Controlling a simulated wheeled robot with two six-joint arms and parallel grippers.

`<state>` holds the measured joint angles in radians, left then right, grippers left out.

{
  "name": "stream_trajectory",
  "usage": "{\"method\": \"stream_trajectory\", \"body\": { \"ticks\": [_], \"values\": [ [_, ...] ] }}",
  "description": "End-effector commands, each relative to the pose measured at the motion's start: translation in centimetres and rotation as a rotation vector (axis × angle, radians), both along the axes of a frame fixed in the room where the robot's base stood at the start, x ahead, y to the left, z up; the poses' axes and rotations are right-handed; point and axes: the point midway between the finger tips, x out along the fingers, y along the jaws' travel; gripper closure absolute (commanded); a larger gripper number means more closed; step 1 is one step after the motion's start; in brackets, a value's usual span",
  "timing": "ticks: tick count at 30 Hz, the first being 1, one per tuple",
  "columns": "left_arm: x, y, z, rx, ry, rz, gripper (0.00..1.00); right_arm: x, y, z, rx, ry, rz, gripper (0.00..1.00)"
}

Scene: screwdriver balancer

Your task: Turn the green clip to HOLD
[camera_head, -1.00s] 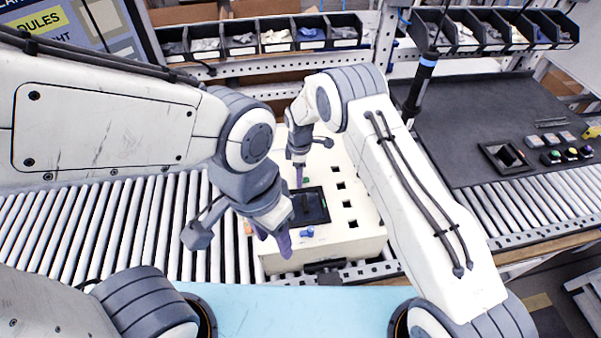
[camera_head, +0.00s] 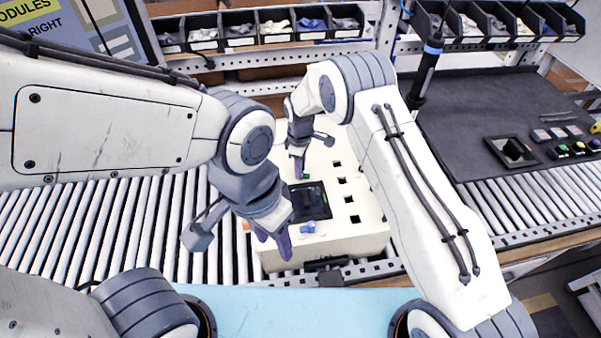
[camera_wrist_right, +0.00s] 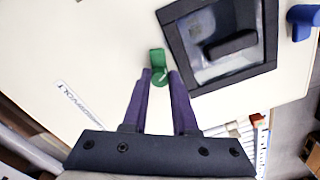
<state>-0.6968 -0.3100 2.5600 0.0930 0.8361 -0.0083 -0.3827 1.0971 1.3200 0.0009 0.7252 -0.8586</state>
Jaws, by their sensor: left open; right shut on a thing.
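The green clip (camera_wrist_right: 157,62) stands on the cream panel beside the dark framed window in the right wrist view. My right gripper (camera_wrist_right: 160,76) has its two purple fingers shut on the clip's near end. In the head view my right gripper (camera_head: 299,171) is at the far edge of the framed window, and the clip there is mostly hidden. I cannot read any HOLD mark near the clip. My left gripper (camera_head: 272,247) is open and empty over the near left side of the cream box (camera_head: 345,247).
The dark framed window (camera_head: 322,203) has a black handle (camera_wrist_right: 231,44). A blue clip (camera_head: 307,228) sits on its near side. Square holes line the box's right side. A roller conveyor (camera_head: 110,225) runs left; a dark tool mat (camera_head: 500,120) lies right.

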Motion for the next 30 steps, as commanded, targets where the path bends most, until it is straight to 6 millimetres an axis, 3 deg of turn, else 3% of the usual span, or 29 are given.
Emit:
{"method": "stream_trajectory", "body": {
  "ticks": [1,9,30],
  "values": [
    [0.0,0.0,-1.1,0.0,0.0,-0.001,0.5,0.1,0.0,-0.4,0.0,-0.003,-0.042,1.0],
    [0.0,0.0,-3.4,0.0,0.0,0.004,0.5,0.0,0.0,-0.3,0.0,-0.001,-0.299,1.0],
    [0.0,0.0,-7.1,0.0,0.001,0.011,0.5,0.1,0.0,-0.1,0.001,-0.001,-0.955,1.0]
  ]
}}
